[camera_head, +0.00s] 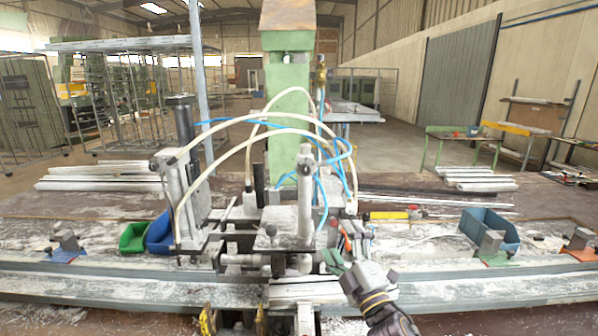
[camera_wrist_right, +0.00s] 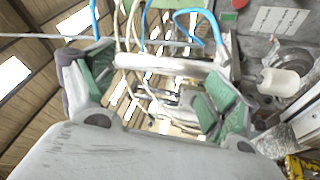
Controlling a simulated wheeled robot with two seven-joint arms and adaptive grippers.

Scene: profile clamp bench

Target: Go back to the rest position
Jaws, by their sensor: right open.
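My right gripper (camera_head: 340,262) is in front of the clamp machine (camera_head: 290,228), just right of its centre, with my right arm coming up from the bottom right. In the right wrist view my right gripper (camera_wrist_right: 160,82) has its two green-padded fingers spread wide apart. A grey metal bar (camera_wrist_right: 165,62) of the machine shows beyond the fingers, and I cannot tell how near it is. Nothing is held between the pads. My left gripper is not in view.
White and blue hoses (camera_head: 250,125) arch over the machine. A long metal rail (camera_head: 470,280) crosses the bench front. A green bin (camera_head: 133,238) and a blue bin (camera_head: 160,235) stand left, a larger blue bin (camera_head: 505,232) right. Metal profiles (camera_head: 480,178) lie behind.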

